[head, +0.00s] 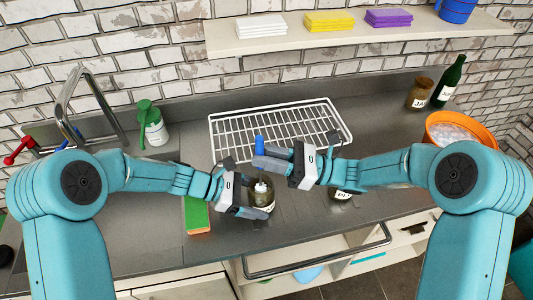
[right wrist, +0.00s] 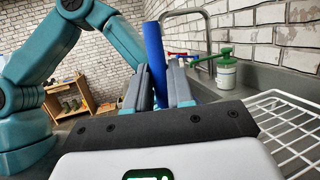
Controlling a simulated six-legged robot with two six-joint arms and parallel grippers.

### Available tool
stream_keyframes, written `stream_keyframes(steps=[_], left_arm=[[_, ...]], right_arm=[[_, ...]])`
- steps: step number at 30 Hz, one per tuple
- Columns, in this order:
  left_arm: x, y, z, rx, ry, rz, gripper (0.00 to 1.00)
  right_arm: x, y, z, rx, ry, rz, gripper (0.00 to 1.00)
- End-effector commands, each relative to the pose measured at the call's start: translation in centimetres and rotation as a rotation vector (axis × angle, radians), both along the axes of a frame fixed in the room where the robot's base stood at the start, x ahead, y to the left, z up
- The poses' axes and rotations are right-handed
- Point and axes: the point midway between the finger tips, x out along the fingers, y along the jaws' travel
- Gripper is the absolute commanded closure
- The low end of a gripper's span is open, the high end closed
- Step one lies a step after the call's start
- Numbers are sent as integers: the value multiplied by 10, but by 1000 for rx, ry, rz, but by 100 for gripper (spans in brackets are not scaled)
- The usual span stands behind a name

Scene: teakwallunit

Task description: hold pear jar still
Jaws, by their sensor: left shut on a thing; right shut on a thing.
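A dark glass jar (head: 267,196) stands near the counter's front edge in the head view. Its label is hidden, so I cannot read whether it is the pear jar. My left gripper (head: 254,196) is shut on this jar from the left. My right gripper (head: 262,159) is shut on a blue handle (head: 259,144) above the jar. The handle also shows upright between the fingers in the right wrist view (right wrist: 155,55). A white piece (head: 261,187) shows at the jar's mouth below the handle, apparently part of the same tool.
A white wire rack (head: 230,137) lies behind the grippers. A green and orange sponge (head: 197,215) is left of the jar. Another jar (head: 341,195) stands under my right arm. A green pump bottle (head: 153,128), brown jar (head: 420,95), wine bottle (head: 449,82) and orange bowl (head: 487,128) stand farther off.

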Motion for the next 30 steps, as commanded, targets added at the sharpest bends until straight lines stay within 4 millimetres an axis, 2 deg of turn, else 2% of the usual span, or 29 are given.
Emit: stream_keyframes(steps=[15, 22, 30], left_arm=[[0, 0, 0, 0, 0, 0, 36], [0, 0, 0, 0, 0, 0, 36], [0, 0, 0, 0, 0, 0, 36]], right_arm=[[0, 0, -7, 0, 0, 0, 100], [-2, 9, -8, -1, 0, 1, 100], [-8, -2, -7, -1, 2, -2, 100]])
